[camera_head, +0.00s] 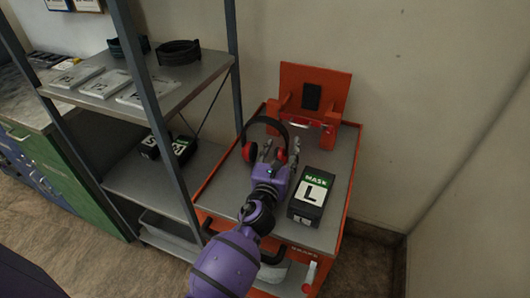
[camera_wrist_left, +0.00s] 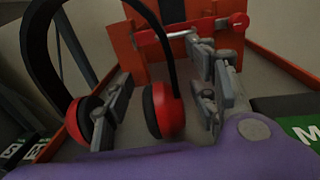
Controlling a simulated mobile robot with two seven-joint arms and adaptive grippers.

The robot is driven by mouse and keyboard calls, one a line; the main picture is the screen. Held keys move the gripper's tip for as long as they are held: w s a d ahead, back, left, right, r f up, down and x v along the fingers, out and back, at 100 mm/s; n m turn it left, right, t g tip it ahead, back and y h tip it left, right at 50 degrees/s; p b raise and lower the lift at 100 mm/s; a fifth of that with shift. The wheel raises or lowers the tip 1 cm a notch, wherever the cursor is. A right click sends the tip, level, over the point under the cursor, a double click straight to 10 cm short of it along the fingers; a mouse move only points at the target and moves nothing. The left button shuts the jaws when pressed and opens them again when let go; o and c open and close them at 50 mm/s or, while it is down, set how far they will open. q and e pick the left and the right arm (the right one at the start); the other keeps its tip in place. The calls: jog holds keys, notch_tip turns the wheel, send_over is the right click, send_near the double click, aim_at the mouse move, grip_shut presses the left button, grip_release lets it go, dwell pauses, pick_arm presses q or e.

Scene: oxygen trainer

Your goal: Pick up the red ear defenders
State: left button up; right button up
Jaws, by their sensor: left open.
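The red ear defenders (camera_head: 249,152) stand on the grey top of the orange cart, with a black headband arching up and two red cups. My left gripper (camera_head: 279,152) is open at them. In the left wrist view, the right-hand cup of the ear defenders (camera_wrist_left: 165,111) lies between the open fingers of my left gripper (camera_wrist_left: 165,95). One finger reaches into the gap between the two cups, and the other is to the right, apart from the cup. Whether the left finger touches a cup, I cannot tell. My right gripper is not in view.
A black and green mask box marked L (camera_head: 310,196) stands on the cart right of my left wrist. An orange upright bracket (camera_head: 312,92) rises at the cart's back. A metal shelf unit (camera_head: 190,85) with boxes and black straps stands close on the left.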

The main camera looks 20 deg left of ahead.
pick_arm(q)
grip_shut()
jog(key=shift+r, duration=0.1)
